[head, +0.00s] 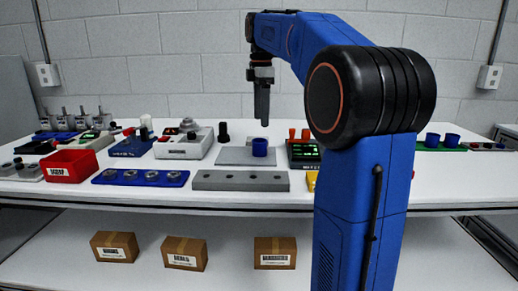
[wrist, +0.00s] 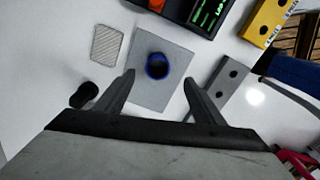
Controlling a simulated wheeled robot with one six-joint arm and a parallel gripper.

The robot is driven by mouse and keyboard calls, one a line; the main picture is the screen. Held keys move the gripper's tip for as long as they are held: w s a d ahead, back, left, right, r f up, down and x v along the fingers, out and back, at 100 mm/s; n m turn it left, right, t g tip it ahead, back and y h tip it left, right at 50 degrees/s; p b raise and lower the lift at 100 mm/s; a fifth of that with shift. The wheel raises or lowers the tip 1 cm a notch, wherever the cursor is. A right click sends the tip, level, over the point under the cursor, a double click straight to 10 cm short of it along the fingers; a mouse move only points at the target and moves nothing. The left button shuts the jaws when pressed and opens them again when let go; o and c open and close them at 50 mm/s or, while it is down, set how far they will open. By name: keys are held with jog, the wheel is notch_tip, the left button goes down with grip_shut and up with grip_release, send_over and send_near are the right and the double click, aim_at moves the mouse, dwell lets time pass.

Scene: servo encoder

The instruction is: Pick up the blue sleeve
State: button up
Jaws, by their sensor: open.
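A blue sleeve (head: 260,147), a short hollow cylinder, stands upright on a light grey plate (head: 233,157) near the middle of the bench. In the wrist view the sleeve (wrist: 157,66) shows from above with a dark opening, on the square plate (wrist: 145,97). My gripper (head: 262,121) hangs pointing down above the sleeve, clear of it. In the wrist view its two fingers (wrist: 158,75) are spread apart with nothing between them, and the sleeve appears between and just beyond their tips.
A grey block with holes (head: 240,181) lies in front of the plate. A black knob-like part (head: 223,132) stands behind left. A device with green displays (head: 304,153) is close on the right.

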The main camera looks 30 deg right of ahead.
send_over(260, 141)
jog(key=s+a, duration=0.1)
jog(key=s, duration=0.1)
notch_tip(260, 141, down, 5)
jog(key=shift+w+a+f, duration=0.1)
jog(key=shift+a+f, duration=0.05)
jog(key=shift+f, duration=2.25)
jog(key=shift+c, duration=0.3)
jog(key=c, duration=1.1)
